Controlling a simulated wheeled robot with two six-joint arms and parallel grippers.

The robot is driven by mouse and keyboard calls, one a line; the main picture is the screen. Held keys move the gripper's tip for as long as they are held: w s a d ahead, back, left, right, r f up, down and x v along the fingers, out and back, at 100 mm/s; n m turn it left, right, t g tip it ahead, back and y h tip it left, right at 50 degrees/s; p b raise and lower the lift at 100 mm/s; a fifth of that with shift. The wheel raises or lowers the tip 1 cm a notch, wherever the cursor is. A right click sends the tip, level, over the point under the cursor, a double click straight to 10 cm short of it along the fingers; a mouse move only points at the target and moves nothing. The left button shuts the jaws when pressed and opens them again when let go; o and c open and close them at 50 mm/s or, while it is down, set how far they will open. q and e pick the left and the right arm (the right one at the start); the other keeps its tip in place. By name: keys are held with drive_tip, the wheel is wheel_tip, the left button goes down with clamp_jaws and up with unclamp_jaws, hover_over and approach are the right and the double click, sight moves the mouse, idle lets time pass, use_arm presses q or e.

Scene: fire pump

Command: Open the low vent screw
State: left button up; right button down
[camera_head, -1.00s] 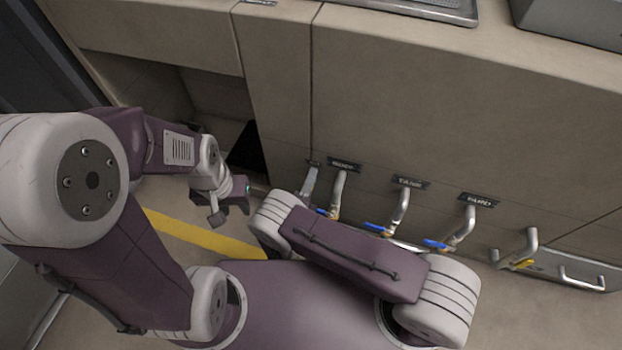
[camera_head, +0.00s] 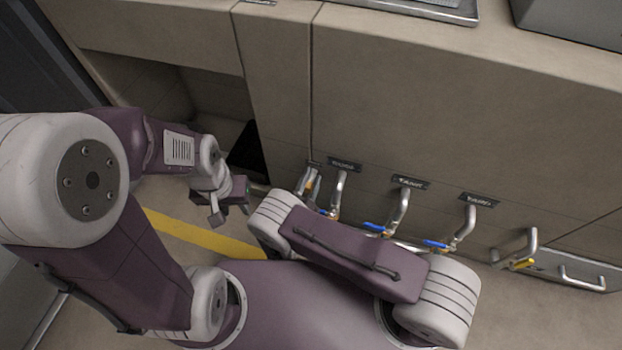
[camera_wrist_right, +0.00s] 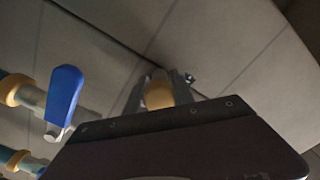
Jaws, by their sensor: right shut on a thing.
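In the right wrist view, a yellow rounded piece (camera_wrist_right: 159,94) sits between the grey fingers of my right gripper (camera_wrist_right: 163,90). The gripper is shut on it; I take it to be the low vent screw, but no label shows there. The dark wrist body hides what lies below. In the head view my right forearm covers the right gripper. The leftmost pipe (camera_head: 308,182), with an orange-yellow part, stands just beyond the forearm's end. My left gripper (camera_head: 222,208) hangs apart from the panel at the left; its jaw opening is not clear.
Several silver pipes with blue levers (camera_head: 435,244) line the panel's lower edge under dark labels (camera_head: 411,183). A blue lever (camera_wrist_right: 63,95) is close at left in the right wrist view. A yellow-handled valve (camera_head: 522,264) and a metal handle (camera_head: 582,280) are at right.

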drive_tip(key=shift+n, duration=0.8)
drive_tip(key=c, duration=1.1)
unclamp_jaws()
drive_tip(key=shift+s, duration=0.1)
